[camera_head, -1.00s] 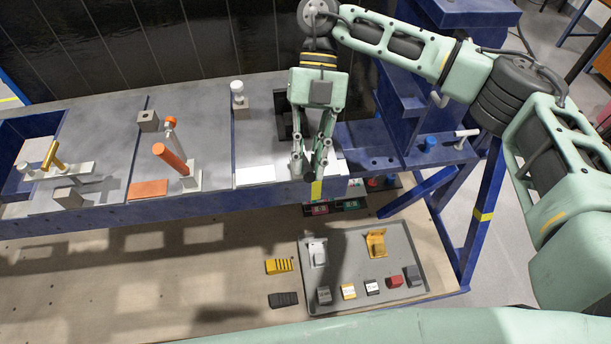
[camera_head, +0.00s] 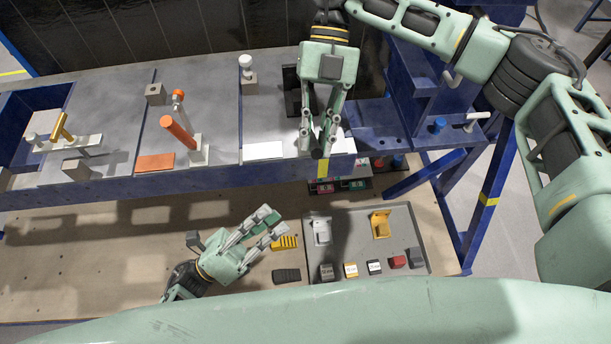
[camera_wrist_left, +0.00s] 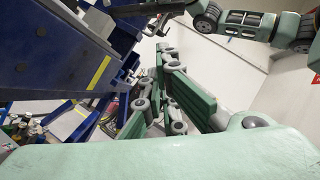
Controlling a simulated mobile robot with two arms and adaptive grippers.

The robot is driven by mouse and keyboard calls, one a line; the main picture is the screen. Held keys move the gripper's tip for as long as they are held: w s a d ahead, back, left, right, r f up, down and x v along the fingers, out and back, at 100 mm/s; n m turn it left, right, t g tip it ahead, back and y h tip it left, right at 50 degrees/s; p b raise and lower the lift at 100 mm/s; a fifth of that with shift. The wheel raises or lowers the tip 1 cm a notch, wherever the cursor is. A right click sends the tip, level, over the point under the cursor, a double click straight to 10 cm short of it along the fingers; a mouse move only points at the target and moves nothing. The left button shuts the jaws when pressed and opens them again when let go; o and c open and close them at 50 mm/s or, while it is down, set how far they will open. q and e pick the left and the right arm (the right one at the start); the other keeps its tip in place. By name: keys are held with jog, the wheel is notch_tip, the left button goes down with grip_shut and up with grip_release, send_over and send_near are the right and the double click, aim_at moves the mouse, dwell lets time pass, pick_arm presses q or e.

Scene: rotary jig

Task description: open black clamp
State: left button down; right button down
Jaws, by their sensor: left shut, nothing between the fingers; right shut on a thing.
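The black clamp (camera_head: 291,91) stands on the right-hand grey plate of the blue bench in the head view. Its dark upright part shows left of my right gripper, and the gripper hides the rest. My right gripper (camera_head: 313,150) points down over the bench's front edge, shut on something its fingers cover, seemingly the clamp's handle. My left gripper (camera_head: 279,223) is low at the front, above the wooden lower surface and left of the grey tray. It is shut and empty, apart from the clamp. Its fingers also show in the left wrist view (camera_wrist_left: 163,60).
An orange-handled clamp (camera_head: 178,132), a gold-handled clamp (camera_head: 60,128) and a white-topped post (camera_head: 247,67) stand on the bench. The grey tray (camera_head: 345,262) holds several small parts. A yellow block (camera_head: 285,242) and a dark block (camera_head: 286,275) lie beside it.

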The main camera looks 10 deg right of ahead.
pick_arm(q)
jog(key=a+r+x, duration=0.1)
jog(key=r+x, duration=0.1)
jog(key=x, duration=1.1)
jog(key=shift+w+a+r+m, duration=0.25)
jog(key=shift+w+a+m, duration=0.05)
jog(key=shift+w+m, duration=0.1)
jog(key=shift+r, duration=0.1)
